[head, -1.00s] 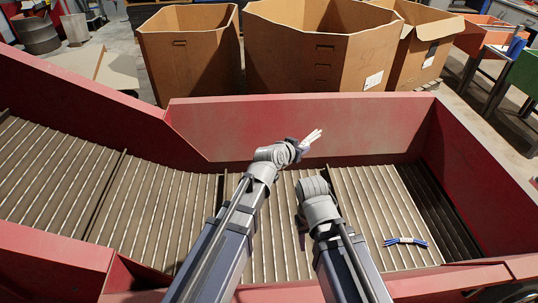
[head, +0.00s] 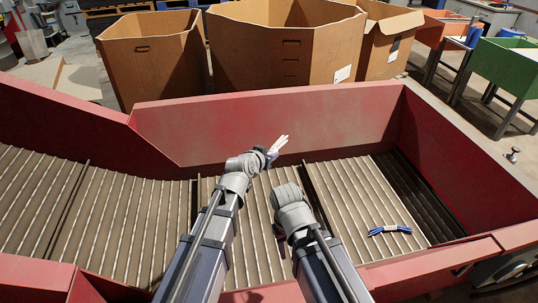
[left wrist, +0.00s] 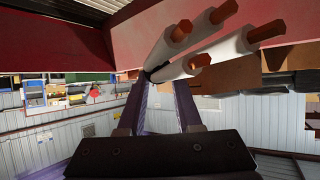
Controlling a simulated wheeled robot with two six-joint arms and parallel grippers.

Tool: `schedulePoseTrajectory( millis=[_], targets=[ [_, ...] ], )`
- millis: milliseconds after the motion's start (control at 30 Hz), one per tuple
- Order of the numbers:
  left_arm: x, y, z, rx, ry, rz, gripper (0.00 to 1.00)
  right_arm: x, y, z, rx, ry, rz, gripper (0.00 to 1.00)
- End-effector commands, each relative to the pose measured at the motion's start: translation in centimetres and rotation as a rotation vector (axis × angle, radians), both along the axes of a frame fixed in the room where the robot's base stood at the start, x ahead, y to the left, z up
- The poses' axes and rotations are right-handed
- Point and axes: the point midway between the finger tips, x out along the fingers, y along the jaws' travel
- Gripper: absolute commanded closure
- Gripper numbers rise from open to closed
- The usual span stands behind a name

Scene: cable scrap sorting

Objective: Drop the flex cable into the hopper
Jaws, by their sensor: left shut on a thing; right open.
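The flex cable appears to be the bundle of thick white strands (head: 278,146) with bare copper ends. It also shows close up in the left wrist view (left wrist: 196,45), where a dark band wraps it. My left gripper (head: 270,155) is shut on it and holds it up over the slatted bed, near the red back wall. The copper ends point up and right. My right gripper (head: 280,240) is open and empty, low over the slats; its fingers are mostly hidden by its wrist. I cannot tell for certain which container is the hopper.
A red-walled trough (head: 265,125) with a slatted floor (head: 110,215) surrounds my arms. A blue cable bundle (head: 389,229) lies on the slats at right. Large cardboard boxes (head: 160,60) stand behind the back wall. A green bin (head: 508,68) and an orange one (head: 447,32) stand at back right.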

Motion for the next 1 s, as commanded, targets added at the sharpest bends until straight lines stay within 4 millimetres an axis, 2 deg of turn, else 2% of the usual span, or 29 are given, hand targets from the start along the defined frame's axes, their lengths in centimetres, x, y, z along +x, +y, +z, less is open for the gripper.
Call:
schedulePoseTrajectory(
  millis=[33,200,567,600,867,1000],
  targets=[
    [0.0,0.0,-1.3,0.0,0.0,0.0,1.0,0.0,0.0,-1.3,0.0,0.0,0.0,0.5],
    [0.0,0.0,-2.9,0.0,0.0,0.0,1.0,0.0,0.0,-2.9,0.0,0.0,0.0,0.5],
    [0.0,0.0,-3.0,0.0,0.0,0.0,1.0,0.0,0.0,-3.0,0.0,0.0,0.001,0.5],
    [0.0,0.0,-3.0,0.0,0.0,0.0,0.62,0.0,0.0,-3.0,0.0,0.0,0.001,0.5],
    [0.0,0.0,-3.0,0.0,0.0,0.0,0.33,0.0,0.0,-3.0,0.0,0.0,0.0,0.5],
    [0.0,0.0,-3.0,0.0,0.0,0.0,0.32,0.0,0.0,-3.0,0.0,0.0,0.0,0.5]
  ],
)
